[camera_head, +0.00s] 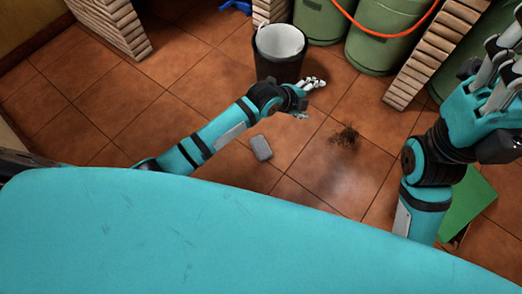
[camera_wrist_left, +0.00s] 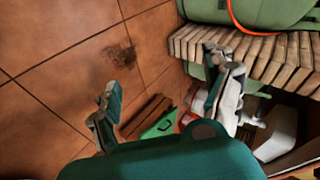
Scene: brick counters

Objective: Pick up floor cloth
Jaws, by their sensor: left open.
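No thing in view is certain to be the floor cloth. A crumpled blue piece (camera_head: 236,6) lies on the floor at the top edge of the head view, partly cut off, and looks like fabric. A small grey block-like piece (camera_head: 261,147) lies on the tiles just below my left forearm. My left gripper (camera_head: 308,98) is open and empty above the tiles, in front of the bucket. In the left wrist view its fingers (camera_wrist_left: 165,98) are spread apart with only floor and background between them. My right gripper (camera_head: 497,80) is raised at the right edge, partly cut off.
A dark bucket (camera_head: 279,68) stands behind my left gripper. Green gas cylinders (camera_head: 380,38) with an orange hose stand under brick counters (camera_head: 430,55). A dark dirt patch (camera_head: 345,136) marks the tiles. A green flat object (camera_head: 470,205) lies at right. The floor at left is clear.

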